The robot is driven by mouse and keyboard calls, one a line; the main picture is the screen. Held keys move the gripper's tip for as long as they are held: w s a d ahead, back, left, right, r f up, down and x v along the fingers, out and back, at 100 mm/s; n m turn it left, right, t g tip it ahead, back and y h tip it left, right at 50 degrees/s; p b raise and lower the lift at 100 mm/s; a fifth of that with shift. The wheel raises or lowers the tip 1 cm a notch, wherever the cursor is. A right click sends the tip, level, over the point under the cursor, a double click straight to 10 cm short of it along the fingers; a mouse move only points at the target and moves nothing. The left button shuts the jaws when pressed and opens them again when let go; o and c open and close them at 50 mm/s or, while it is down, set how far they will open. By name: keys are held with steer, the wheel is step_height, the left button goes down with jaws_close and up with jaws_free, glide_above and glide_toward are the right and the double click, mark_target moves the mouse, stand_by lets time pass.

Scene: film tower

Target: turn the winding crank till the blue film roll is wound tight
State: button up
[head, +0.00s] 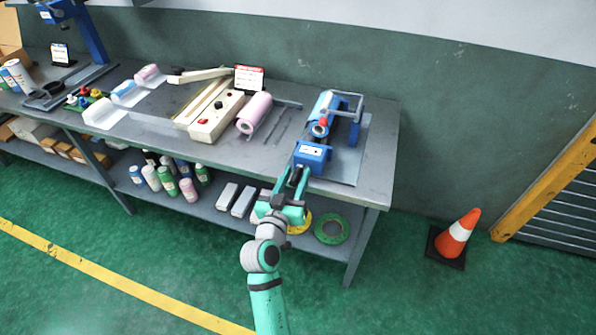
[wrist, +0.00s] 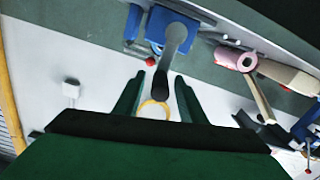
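The winder, with a blue housing (head: 313,153), stands near the right end of the table. A blue roll-like part (head: 321,104) and a red knob (head: 323,122) show behind the housing, partly covered by a grey frame. How tight the film is wound I cannot tell. My gripper (head: 298,177) is at the front of the housing. In the wrist view the crank's grey arm (wrist: 173,45) runs from the blue housing (wrist: 158,22) to a black handle (wrist: 160,84). The handle appears between my open green fingers, with a gap on both sides.
A pink roll (head: 254,112) and a cream sealer (head: 215,117) are left of the winder. The grey table (head: 376,188) has its front edge close under my gripper. Tape rings (head: 332,229) and bottles are on the lower shelf. A cone (head: 458,236) stands at right.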

steer(key=shift+x, duration=1.05)
jaws_close()
